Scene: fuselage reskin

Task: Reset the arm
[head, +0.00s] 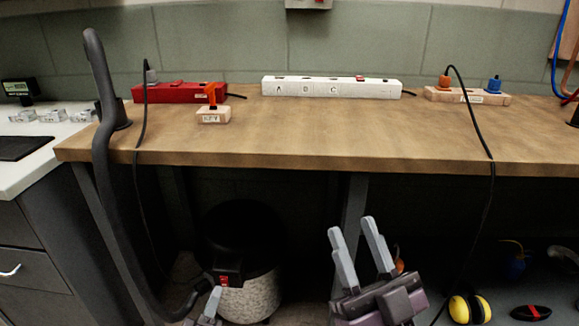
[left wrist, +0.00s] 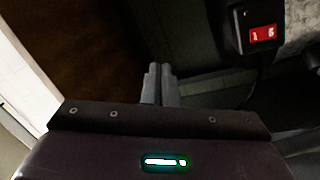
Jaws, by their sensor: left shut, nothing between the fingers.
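My left gripper (head: 214,294) is low at the bottom edge of the head view, in front of the bench and beside the vacuum's red switch. In the left wrist view its two grey fingers (left wrist: 158,68) are together with nothing between them. My right gripper (head: 353,226) is below the bench front, right of the middle. Its two fingers stand apart, pointing up, with nothing visible between them.
A wooden bench (head: 330,146) carries a red power strip (head: 175,93), a white strip (head: 320,88) and a wooden strip (head: 440,95). A vacuum (head: 250,300) with a black hose (head: 102,170) stands below. Yellow earmuffs (head: 470,308) lie at lower right.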

